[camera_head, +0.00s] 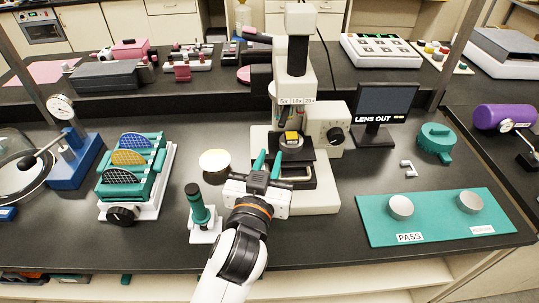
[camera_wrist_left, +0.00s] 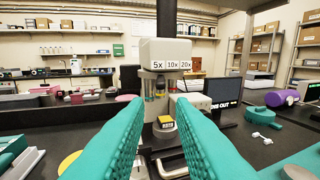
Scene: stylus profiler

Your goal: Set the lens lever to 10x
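The stylus profiler (camera_head: 303,65) stands at the centre of the bench, with a label strip reading 5x, 10x, 20x (camera_head: 297,101) on its head. The strip also shows in the left wrist view (camera_wrist_left: 172,64), with the lenses (camera_wrist_left: 160,86) hanging under it. I cannot clearly make out the lens lever or its setting. A small yellow-topped sample (camera_head: 291,137) sits on the stage below. The monitor (camera_head: 384,108) reads "LENS OUT". My left gripper (camera_head: 270,156) is open and empty, its teal fingers in front of the profiler, pointing toward it. My right gripper is out of view.
A teal rack of wafers (camera_head: 133,167) is further left. A teal mat (camera_head: 435,222) with two grey discs lies at the right. The bench in front of the profiler is partly clear.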

